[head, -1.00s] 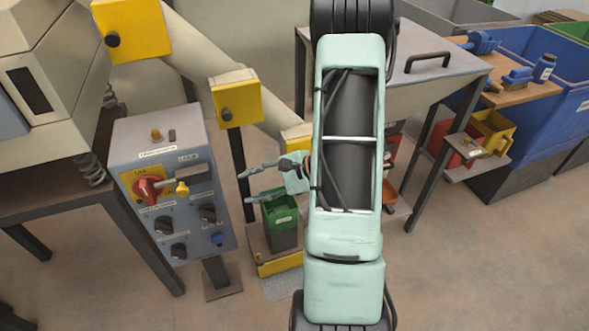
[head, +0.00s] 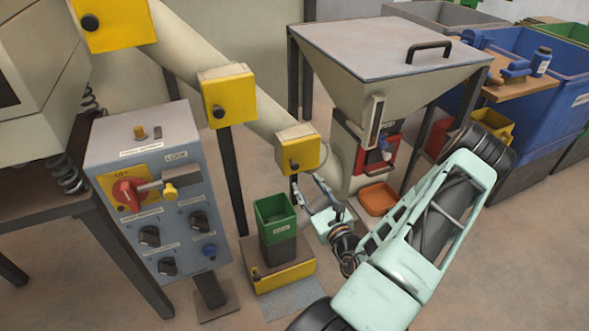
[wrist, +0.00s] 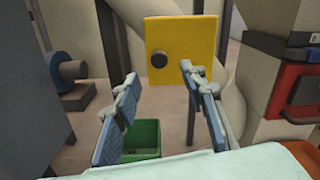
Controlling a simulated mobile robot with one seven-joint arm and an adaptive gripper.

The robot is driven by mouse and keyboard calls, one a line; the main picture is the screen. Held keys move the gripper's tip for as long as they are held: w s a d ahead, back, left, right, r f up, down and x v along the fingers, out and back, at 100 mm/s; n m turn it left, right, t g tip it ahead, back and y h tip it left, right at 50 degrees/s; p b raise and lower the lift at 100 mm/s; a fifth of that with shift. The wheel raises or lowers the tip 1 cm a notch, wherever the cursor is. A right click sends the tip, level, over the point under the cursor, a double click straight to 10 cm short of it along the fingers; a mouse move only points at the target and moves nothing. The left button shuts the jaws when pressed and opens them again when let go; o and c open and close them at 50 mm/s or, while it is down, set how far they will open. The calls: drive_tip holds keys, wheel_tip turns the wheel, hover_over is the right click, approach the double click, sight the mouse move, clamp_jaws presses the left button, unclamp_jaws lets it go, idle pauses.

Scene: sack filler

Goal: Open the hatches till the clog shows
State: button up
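Three yellow hatches with black knobs sit along the slanting beige pipe in the head view: an upper one (head: 118,20), a middle one (head: 228,94) and a lower one (head: 299,150). All three look shut, and no clog is visible. My gripper (head: 308,186) is open and empty, just below the lower hatch in the head view. In the wrist view a yellow hatch (wrist: 195,45) faces me, its knob lying between the fingertips of my gripper (wrist: 158,76). The fingers look apart from the knob.
A control box (head: 158,200) with a red switch stands at left. A green bin (head: 275,215) sits on a yellow-edged scale below the pipe. A hopper (head: 395,60) stands behind my arm, with an orange tray (head: 378,199) under it.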

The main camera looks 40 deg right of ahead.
sight(296, 168)
drive_tip(key=b+x, duration=0.2)
drive_tip(key=x, duration=0.7)
drive_tip(key=shift+w, duration=0.45)
clamp_jaws()
